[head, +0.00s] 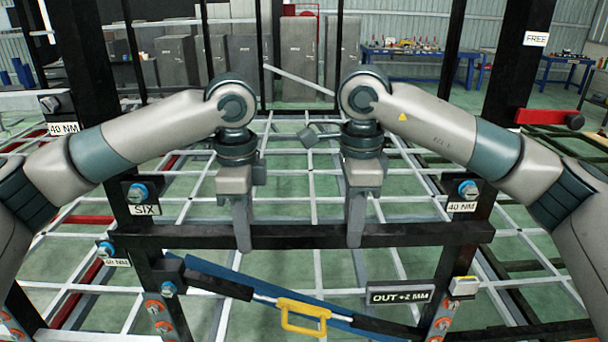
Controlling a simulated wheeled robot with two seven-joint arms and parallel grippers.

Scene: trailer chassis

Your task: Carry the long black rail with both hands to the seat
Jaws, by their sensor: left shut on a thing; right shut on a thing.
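The long black rail (300,236) lies level across the middle of the head view. My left gripper (243,240) is shut on it left of its middle, and my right gripper (355,238) is shut on it right of its middle. The fingers point down and cover short parts of the rail. The rail's ends overlap the left black post (130,215) and the right black post (480,215) in the picture. I cannot tell whether they touch. No seat can be told apart with certainty.
Bolts stand by the labels "SIX" (145,210) and "40 NM" (462,207). Below the rail are a sloping blue bar (225,272), a yellow handle (303,317) and an "OUT +2 MM" sign (401,297). A pale grid frame (300,180) spreads behind. Workbenches (420,53) are far back.

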